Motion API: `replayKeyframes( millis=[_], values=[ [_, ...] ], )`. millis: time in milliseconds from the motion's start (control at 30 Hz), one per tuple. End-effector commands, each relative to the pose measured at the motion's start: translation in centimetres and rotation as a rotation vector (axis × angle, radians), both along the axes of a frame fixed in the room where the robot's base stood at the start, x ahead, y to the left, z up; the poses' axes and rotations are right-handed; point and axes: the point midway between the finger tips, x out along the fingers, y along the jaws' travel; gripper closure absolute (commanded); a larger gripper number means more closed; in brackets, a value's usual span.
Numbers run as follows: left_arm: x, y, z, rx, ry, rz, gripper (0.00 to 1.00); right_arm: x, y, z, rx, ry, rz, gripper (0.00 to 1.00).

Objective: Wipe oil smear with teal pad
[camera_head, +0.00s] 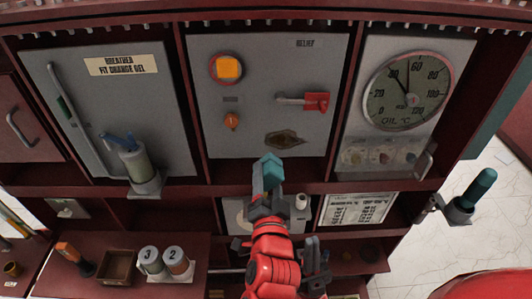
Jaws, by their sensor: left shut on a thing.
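The oil smear (285,139) is a dark brown, irregular patch low on the grey middle panel (265,80). The teal pad (268,172) is a small block held by my left gripper (266,196). The gripper is shut on it, and the pad points up just below the smear, slightly left of it in the picture. The smear is fully visible and the pad does not cover it. Whether the pad touches the panel's lower edge I cannot tell. My right gripper is not in view.
The middle panel carries an orange button (228,68), an orange knob (232,121) and a red lever (315,102). Numbered canisters (163,262) stand below. A teal-topped item (476,190) sits in a side holder.

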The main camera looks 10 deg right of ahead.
Motion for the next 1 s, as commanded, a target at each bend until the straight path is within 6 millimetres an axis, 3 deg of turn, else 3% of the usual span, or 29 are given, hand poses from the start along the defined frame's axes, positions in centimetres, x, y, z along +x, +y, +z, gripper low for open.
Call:
replayKeyframes(
  millis=[167, 700, 1000],
  values=[
    [0.1, 0.2, 0.3, -0.002, -0.01, -0.004, 0.89, 0.0, 0.0, 0.3, 0.0, 0.001, 0.0, 1.0],
    [5.1, -0.9, 0.2, -0.002, -0.008, -0.004, 0.89, 0.0, 0.0, 1.8, 0.0, 0.001, 0.0, 1.0],
    [5.4, -1.0, 0.1, -0.002, -0.008, -0.005, 0.89, 0.0, 0.0, 1.9, 0.0, 0.0, 0.0, 1.0]
  ],
)
